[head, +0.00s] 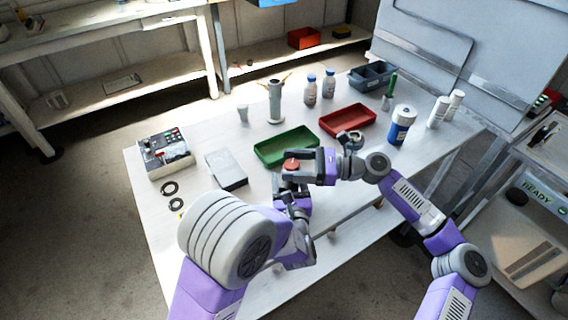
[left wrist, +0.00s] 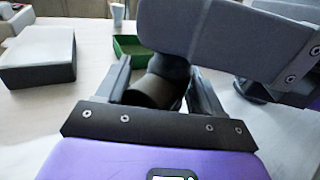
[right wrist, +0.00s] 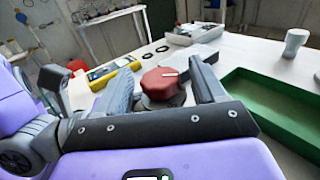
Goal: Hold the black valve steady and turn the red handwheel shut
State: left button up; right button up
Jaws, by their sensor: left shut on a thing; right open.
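The red handwheel (right wrist: 162,83) sits on top of the black valve, with a white mark on its top; it also shows in the head view (head: 291,164). My right gripper (right wrist: 163,76) is open, with one finger on each side of the handwheel and visible gaps. The black valve's dark round body (left wrist: 152,91) shows in the left wrist view. My left gripper (left wrist: 158,84) is shut on this body, low down, below my right gripper. My right gripper's grey body covers the valve's upper part in the left wrist view.
A green tray (head: 262,157) lies just behind the valve, with a red tray (head: 326,121) beyond it. A grey box (head: 227,168) and a control box (head: 167,160) stand to the left. Bottles and a blue-labelled jar (head: 401,127) stand at the back right.

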jog(key=shift+a, duration=1.3)
jog(key=c, duration=1)
jog(key=shift+w+r+m+t+h, duration=0.15)
jog(key=shift+m+t, duration=0.55)
jog(key=shift+t, duration=0.35)
jog(key=shift+w+f+m+t+h, duration=0.15)
jog(key=shift+m+t, duration=0.55)
jog(key=shift+t, duration=0.35)
jog(key=shift+w+r+m+t+h, duration=0.15)
jog(key=shift+m+t+h, duration=0.35)
jog(key=shift+m+t, duration=0.75)
jog(key=shift+n+t, duration=0.25)
jog(key=o, duration=1)
jog(key=shift+d, duration=0.1)
